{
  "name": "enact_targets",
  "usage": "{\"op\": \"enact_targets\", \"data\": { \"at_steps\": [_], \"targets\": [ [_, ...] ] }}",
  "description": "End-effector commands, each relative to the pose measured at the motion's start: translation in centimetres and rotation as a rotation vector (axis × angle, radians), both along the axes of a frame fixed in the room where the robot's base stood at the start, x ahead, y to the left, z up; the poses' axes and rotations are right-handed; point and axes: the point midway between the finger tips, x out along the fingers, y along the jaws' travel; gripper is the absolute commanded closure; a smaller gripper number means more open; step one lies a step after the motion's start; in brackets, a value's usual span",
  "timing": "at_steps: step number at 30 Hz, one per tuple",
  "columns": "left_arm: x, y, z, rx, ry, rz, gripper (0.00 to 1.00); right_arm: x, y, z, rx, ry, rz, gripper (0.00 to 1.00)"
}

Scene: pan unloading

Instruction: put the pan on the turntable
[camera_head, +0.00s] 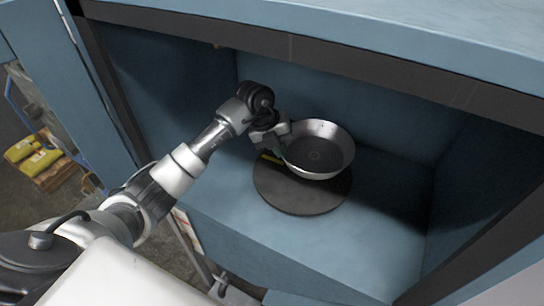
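The pan (318,152) is a round, silvery metal dish with a dark inner base. It is over the back right part of the turntable (302,198), a flat dark disc on the blue cabinet floor. Whether the pan touches the disc or hangs just above it, I cannot tell. My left gripper (281,138) is at the pan's left rim and appears shut on it; its fingertips are partly hidden. My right gripper is not in view.
The blue cabinet has a back wall (330,98), side walls and a dark front frame (380,73) above. The floor (375,225) right of the turntable is clear. Outside at left, yellow packages (38,162) lie low down.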

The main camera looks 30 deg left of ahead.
Motion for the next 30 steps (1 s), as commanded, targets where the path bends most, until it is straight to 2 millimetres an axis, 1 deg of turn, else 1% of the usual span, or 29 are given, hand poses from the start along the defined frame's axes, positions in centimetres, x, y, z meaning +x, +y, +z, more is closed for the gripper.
{"op": "enact_targets", "data": {
  "at_steps": [1,3,7,10,15,17,27,30],
  "targets": [
    [-0.5,0.8,-0.2,-0.001,0.001,0.001,1.00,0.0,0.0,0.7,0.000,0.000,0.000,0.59],
    [-0.8,1.6,-0.8,-0.003,-0.001,0.000,1.00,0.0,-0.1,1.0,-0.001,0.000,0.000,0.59],
    [-1.2,2.3,-1.4,-0.002,-0.003,-0.001,1.00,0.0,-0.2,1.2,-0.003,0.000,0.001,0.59],
    [-1.3,2.4,-2.3,-0.003,-0.001,0.000,1.00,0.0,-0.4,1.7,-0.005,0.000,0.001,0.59],
    [-1.3,2.3,-4.7,-0.004,0.000,-0.001,1.00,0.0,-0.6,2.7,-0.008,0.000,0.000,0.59],
    [-1.2,2.3,-5.2,-0.002,-0.002,-0.002,1.00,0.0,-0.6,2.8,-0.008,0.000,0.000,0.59],
    [-1.2,2.4,-5.7,-0.001,-0.004,-0.003,1.00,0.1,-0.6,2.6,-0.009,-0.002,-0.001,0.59],
    [-1.3,2.4,-5.8,0.000,-0.002,-0.002,0.84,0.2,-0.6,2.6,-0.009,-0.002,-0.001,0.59]
  ]
}}
